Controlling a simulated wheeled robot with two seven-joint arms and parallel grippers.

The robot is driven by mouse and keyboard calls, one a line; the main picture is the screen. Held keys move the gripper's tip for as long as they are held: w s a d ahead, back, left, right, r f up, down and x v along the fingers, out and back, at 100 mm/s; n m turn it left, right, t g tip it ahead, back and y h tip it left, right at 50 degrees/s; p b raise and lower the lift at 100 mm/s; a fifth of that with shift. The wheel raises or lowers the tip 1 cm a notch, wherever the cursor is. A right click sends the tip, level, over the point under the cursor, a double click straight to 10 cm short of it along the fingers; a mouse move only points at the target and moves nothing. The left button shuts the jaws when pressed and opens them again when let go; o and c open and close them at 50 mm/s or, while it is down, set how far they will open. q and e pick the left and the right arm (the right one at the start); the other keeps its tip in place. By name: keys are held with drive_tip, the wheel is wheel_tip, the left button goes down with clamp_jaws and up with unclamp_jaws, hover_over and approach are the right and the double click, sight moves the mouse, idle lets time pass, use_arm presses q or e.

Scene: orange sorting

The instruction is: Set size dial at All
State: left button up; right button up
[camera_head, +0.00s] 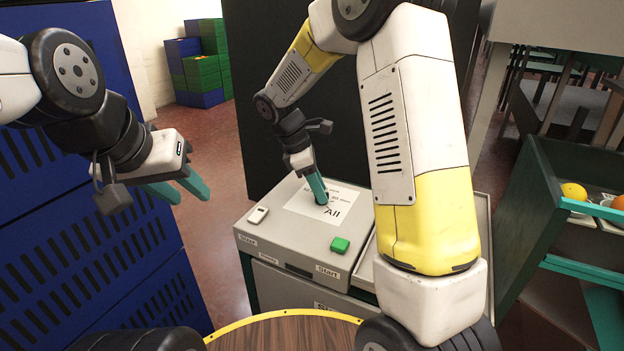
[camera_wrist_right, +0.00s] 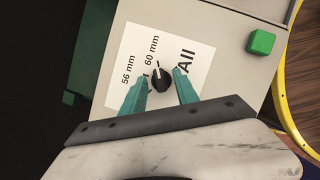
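The size dial (camera_wrist_right: 160,79) is a small black knob on a white label (camera_wrist_right: 125,58) marked 56 mm, 60 mm and All. Its pointer seems to face near the 60 mm text in the right wrist view, but it is too small to be sure. My right gripper (camera_wrist_right: 161,75) is open, with one teal finger on each side of the dial and a visible gap to it. In the head view my right gripper (camera_head: 321,198) reaches down to the label and largely hides the dial. My left gripper (camera_head: 190,192) is open and empty, away from the panel.
The grey control box (camera_head: 300,255) also carries a green button (camera_head: 340,245) near Start and a white switch (camera_head: 258,215). Blue crates (camera_head: 130,270) stand at the left. A green bin (camera_head: 545,190) stands at the right, near oranges (camera_head: 573,191).

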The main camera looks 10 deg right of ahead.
clamp_jaws()
drive_tip(key=shift+m, duration=0.3)
drive_tip(key=m+g, duration=0.1)
drive_tip(key=m, duration=0.1)
drive_tip(key=m+g+y, duration=0.1)
drive_tip(key=m, duration=0.2)
drive_tip(key=shift+w+m, duration=0.15)
drive_tip(key=shift+m, duration=0.15)
drive_tip(key=m, duration=0.2)
drive_tip(key=m+g+y, duration=0.1)
drive_tip(key=m, duration=0.2)
drive_tip(key=shift+w+d+m+g+y, duration=0.1)
drive_tip(key=shift+d+m+g+y, duration=0.05)
drive_tip(key=shift+m+g+y, duration=0.15)
idle(0.5)
unclamp_jaws()
